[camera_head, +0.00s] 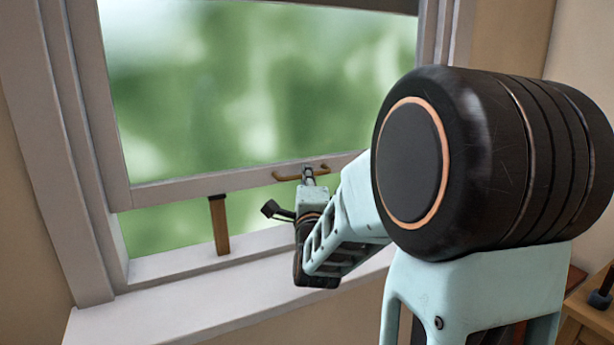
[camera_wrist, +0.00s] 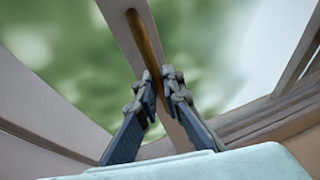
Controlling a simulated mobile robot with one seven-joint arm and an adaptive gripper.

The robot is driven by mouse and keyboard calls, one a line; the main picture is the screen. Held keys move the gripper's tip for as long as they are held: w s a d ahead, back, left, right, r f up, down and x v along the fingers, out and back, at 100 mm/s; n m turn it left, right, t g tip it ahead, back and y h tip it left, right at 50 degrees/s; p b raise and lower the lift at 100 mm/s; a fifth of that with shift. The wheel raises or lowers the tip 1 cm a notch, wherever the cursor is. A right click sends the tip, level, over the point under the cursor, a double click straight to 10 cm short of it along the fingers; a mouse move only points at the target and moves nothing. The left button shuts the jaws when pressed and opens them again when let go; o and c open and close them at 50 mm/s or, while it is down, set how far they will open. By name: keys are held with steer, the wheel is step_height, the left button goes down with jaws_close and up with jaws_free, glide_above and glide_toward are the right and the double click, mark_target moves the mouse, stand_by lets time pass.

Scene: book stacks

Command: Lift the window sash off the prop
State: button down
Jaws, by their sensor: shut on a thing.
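The window sash (camera_head: 240,180) is a pale frame around blurred green glass, raised above the sill. A brass-coloured bar handle (camera_head: 288,177) is fixed on its bottom rail. The prop (camera_head: 220,228), a brown wooden stick with a dark top, stands upright on the sill under the rail, left of the handle. I cannot tell whether its top touches the rail. My gripper (camera_head: 308,173) is at the handle and shut on it. In the wrist view, the fingers of my gripper (camera_wrist: 156,84) are on either side of the handle (camera_wrist: 146,42).
The white sill (camera_head: 190,285) runs below the window, and the side frame (camera_head: 65,130) stands at the left. A wooden table (camera_head: 588,312) with a dark object on it is at the lower right. My arm covers the right part of the window and sill.

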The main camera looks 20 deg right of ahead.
steer(key=p, duration=0.5)
glide_toward(305, 124)
steer(key=x, duration=0.4)
steer(key=shift+w+d+r, duration=0.1)
steer(key=shift+r, duration=0.1)
steer(key=c, duration=2)
jaws_free()
steer(key=shift+f, duration=0.1)
steer(key=shift+c, duration=0.2)
steer(key=shift+f, duration=0.1)
